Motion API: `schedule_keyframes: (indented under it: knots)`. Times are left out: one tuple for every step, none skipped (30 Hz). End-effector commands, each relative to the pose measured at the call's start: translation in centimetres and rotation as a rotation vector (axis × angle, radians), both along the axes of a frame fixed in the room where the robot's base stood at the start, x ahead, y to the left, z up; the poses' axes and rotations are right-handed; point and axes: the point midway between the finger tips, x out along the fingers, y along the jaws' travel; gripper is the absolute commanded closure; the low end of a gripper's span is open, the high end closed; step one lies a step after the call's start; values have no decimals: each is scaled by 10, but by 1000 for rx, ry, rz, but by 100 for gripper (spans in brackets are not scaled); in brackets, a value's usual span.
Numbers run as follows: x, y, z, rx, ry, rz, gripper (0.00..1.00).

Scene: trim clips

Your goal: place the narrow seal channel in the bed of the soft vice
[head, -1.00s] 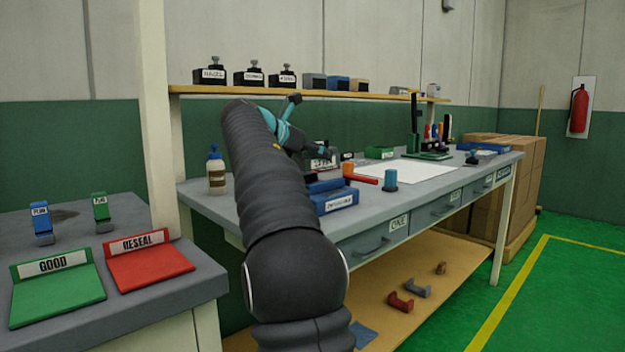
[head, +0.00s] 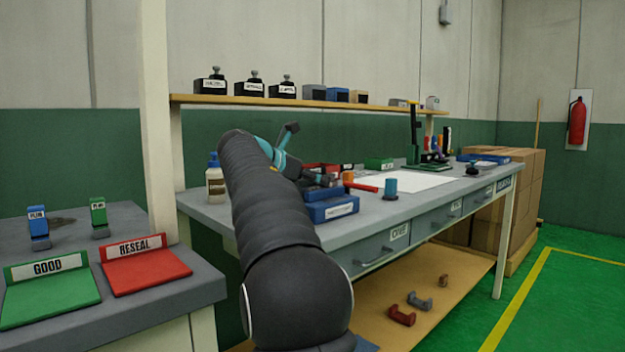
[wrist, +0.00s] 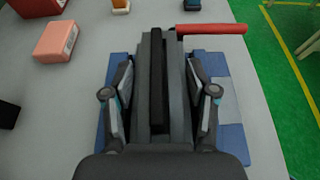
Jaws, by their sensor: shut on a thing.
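In the wrist view my gripper (wrist: 160,85) has its fingers on either side of a long grey piece with a black strip along its middle, which I take to be the narrow seal channel (wrist: 157,70). The soft vice (wrist: 232,110) is blue, with a red handle (wrist: 212,29); it spreads out under and beside the fingers. The channel lies over the vice, lined up lengthwise with the fingers. Whether it touches the bed is hidden. In the head view my gripper (head: 320,180) is low over the blue vice (head: 333,207), and the channel cannot be made out.
A salmon-red block (wrist: 56,41) lies left of the vice. A bottle (head: 215,180) stands at the bench's left. Green GOOD (head: 50,298) and red RESEAL (head: 146,272) trays are on the left table.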

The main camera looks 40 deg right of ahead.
Motion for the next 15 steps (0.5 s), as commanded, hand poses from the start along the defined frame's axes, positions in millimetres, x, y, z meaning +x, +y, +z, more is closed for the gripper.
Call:
schedule_keyframes:
  knots:
    - [0,0,-3,5,4,-2,37]
    - [0,0,-3,5,4,-2,30]
    - [0,0,-4,6,5,-1,20]
    - [0,0,-4,6,6,-2,17]
    - [0,0,-4,6,5,-1,17]
    - [1,0,-4,7,6,-1,17]
    - [1,1,-5,7,6,-1,17]
    - [1,1,-5,7,6,0,17]
    - [2,2,-5,7,6,1,17]
    - [2,2,-5,7,6,1,17]
    - [2,2,-5,7,6,1,17]
    - [2,2,-5,7,6,2,17]
    - [2,2,-5,7,6,2,17]
    - [2,2,-5,7,6,2,17]
    - [2,2,-5,7,6,2,17]
